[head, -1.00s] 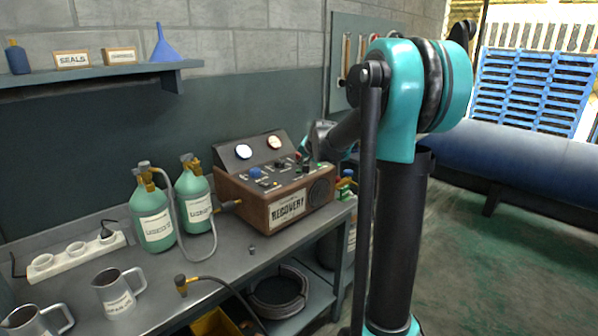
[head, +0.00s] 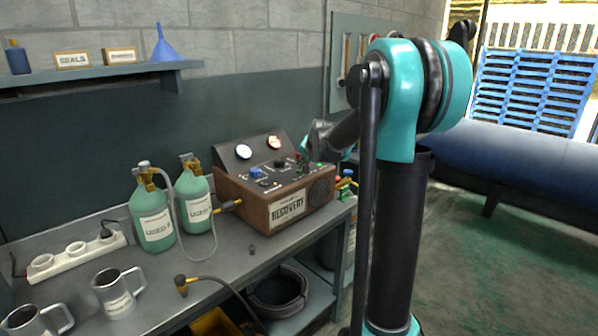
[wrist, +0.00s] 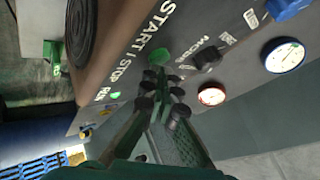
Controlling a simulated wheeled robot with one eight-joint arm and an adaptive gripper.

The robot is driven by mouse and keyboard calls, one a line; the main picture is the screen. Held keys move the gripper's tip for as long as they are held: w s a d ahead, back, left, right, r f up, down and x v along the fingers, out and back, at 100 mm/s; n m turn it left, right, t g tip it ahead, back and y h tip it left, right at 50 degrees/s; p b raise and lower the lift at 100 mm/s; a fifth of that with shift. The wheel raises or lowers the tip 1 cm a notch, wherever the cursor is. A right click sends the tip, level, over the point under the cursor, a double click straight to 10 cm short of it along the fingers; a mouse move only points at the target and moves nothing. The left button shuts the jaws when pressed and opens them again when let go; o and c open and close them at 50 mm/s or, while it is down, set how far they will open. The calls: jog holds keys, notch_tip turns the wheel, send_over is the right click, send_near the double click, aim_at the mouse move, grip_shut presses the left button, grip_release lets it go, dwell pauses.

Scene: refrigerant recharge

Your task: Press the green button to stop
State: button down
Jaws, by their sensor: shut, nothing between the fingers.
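The green button (wrist: 160,57) is on the grey top panel of the brown recovery machine (head: 288,211), beside the START | STOP lettering in the wrist view. My gripper (wrist: 162,76) is shut and empty. Its fingertips appear just short of the green button in the wrist view; whether they touch it I cannot tell. In the head view my gripper (head: 303,160) is over the right side of the panel, and the button cannot be made out there.
A black MODE knob (wrist: 207,58), a red-rimmed gauge (wrist: 211,94) and a blue-rimmed gauge (wrist: 284,55) are close by on the machine. A small green light (wrist: 115,95) shows by RUN. Green cylinders (head: 153,220) with a hose stand left of the machine on the bench.

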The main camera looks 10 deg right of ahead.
jog(key=shift+f, duration=0.35)
jog(key=shift+r, duration=0.55)
jog(key=shift+r, duration=2.9)
jog(key=s+d+f+n+g, duration=0.1)
jog(key=s+f+n, duration=0.1)
jog(key=s+f, duration=0.6)
jog(key=s+d+f+n+g+h, duration=0.1)
jog(key=s+f, duration=0.7)
jog(key=s, duration=1)
jog(key=s+f+n+g+h, duration=0.1)
jog(key=s+f+n+g, duration=0.1)
jog(key=s+f, duration=0.6)
jog(key=s+n, duration=0.1)
jog(key=s, duration=0.4)
jog(key=shift+d+g, duration=0.3)
jog(key=shift+d, duration=0.1)
jog(key=shift+s, duration=0.1)
